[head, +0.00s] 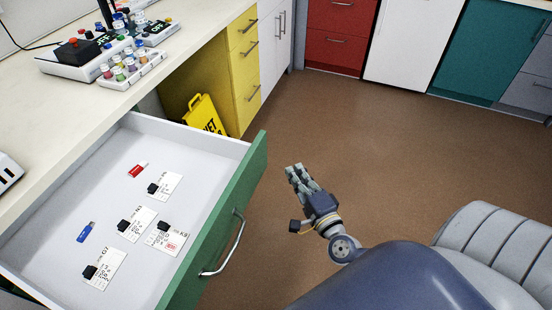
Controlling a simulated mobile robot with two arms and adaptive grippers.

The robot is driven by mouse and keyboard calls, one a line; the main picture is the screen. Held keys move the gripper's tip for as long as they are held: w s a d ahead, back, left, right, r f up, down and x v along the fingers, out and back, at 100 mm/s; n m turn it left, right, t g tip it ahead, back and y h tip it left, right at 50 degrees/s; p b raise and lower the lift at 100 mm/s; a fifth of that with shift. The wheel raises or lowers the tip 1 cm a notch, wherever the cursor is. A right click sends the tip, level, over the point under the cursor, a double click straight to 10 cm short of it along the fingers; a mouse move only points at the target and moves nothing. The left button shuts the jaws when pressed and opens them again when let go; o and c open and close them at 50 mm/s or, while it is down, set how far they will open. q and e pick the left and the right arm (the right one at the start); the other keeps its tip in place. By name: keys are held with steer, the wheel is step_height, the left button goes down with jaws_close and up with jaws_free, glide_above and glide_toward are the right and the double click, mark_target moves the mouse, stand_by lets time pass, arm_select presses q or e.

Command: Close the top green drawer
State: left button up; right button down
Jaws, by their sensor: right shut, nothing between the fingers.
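The top green drawer (253,162) is pulled far out from under the bench. Its green front faces right and carries a silver bar handle (236,243). Inside its white tray are several cards with black clips, a red item (137,170) and a blue item (86,232). My right gripper (295,170) is shut and empty. In the picture it is to the right of the drawer front, apart from it, with brown floor behind. My left gripper is not in view.
The pale bench top (105,105) bears a device with a red button (76,50) and a rack of coloured vials (128,69). A yellow wet-floor sign (203,115) stands beyond the drawer, by yellow drawers (243,66). Brown floor (390,140) is clear to the right.

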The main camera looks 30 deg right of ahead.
steer(key=w+a, duration=0.2)
steer(key=w, duration=0.5)
steer(key=shift+p, duration=0.45)
steer(key=shift+w+a, duration=0.1)
steer(key=shift+w, duration=0.05)
